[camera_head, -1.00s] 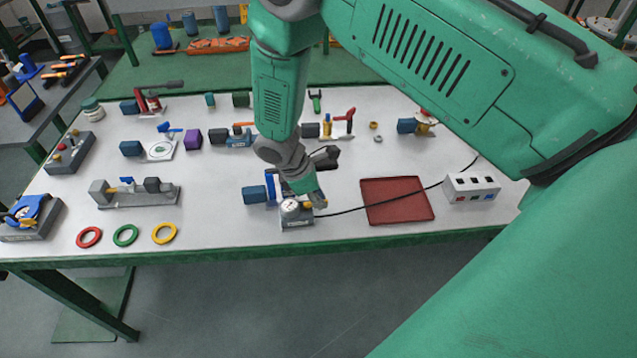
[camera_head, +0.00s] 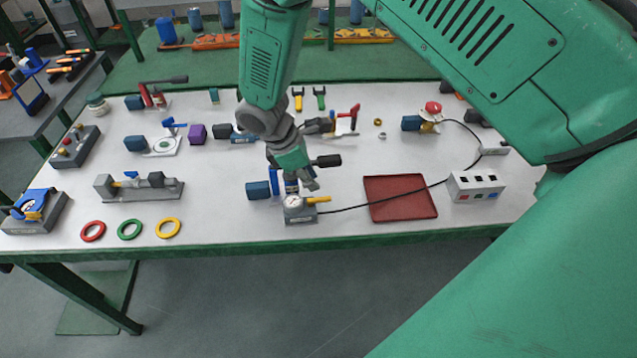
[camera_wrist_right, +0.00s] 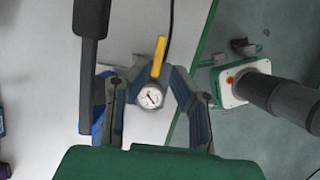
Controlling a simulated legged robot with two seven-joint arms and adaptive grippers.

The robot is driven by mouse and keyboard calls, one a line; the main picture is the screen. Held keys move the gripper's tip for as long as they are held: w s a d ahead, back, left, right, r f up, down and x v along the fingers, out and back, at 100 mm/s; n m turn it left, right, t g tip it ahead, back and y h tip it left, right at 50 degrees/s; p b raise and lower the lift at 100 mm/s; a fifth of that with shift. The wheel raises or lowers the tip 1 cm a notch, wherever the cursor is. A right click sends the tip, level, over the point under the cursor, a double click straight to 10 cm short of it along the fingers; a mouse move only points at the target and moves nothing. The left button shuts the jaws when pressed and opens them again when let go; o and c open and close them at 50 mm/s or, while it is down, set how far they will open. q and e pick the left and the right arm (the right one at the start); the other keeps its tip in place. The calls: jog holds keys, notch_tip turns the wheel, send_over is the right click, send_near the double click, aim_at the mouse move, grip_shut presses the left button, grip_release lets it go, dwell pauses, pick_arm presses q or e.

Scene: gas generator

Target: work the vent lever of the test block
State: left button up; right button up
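The test block (camera_head: 301,217) is a small grey block near the table's front edge, with a round white gauge (camera_head: 293,203) on it. Its yellow vent lever (camera_head: 317,200) points right in the head view. In the right wrist view the gauge (camera_wrist_right: 150,97) lies between my fingers, and the lever (camera_wrist_right: 158,57) points up, away from the palm. My right gripper (camera_head: 308,184) is above and just behind the block. Its fingers (camera_wrist_right: 156,100) are spread and empty; I cannot tell whether one touches the block. My left gripper is not in view.
A black-ended handle (camera_head: 328,160) stands close beside my right gripper. A blue fitting (camera_head: 258,190) is left of the block. Coloured rings (camera_head: 130,229) lie at front left.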

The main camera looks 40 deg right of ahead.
jog(key=v, duration=0.5)
jog(key=shift+f, duration=0.1)
dwell(0.3)
